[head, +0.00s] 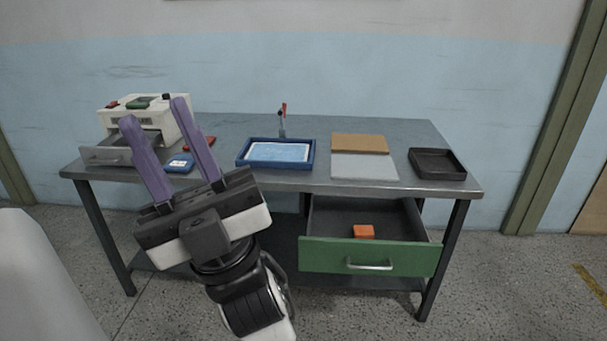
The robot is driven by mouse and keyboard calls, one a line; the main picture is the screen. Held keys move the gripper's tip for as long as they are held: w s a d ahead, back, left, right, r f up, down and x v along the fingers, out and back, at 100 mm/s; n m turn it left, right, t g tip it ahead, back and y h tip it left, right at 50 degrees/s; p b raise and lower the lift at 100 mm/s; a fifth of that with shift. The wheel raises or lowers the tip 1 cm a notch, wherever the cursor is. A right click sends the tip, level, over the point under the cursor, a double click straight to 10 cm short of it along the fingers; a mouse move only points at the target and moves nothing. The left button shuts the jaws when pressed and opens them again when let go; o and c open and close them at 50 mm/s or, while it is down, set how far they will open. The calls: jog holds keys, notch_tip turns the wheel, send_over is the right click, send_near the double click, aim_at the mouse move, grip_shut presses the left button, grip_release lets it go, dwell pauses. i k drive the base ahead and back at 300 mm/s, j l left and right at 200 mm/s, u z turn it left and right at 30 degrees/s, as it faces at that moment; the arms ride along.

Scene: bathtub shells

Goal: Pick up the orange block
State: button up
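The orange block (364,232) lies inside an open drawer (370,257) with a green front, below the right half of the table. It sits on the drawer's floor, near the front panel. My gripper (152,112) is in the left foreground, up and to the left of the drawer, well apart from the block. Its two purple fingers point up and are spread with a gap between them. The fingers cover part of the table's left side.
The grey metal table (330,127) holds a white machine (150,110), a blue tray (276,165), brown and grey boards (364,168) and a dark tray (437,163). The drawer juts out from the table, its top open. A silver handle (369,265) sticks out from its front.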

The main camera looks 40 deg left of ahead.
aim_at(359, 233)
jog(key=i+l+u, duration=0.3)
jog(key=i, duration=0.15)
jog(key=i+l+u, duration=0.3)
jog(key=i+l, duration=0.05)
jog(key=i, duration=0.05)
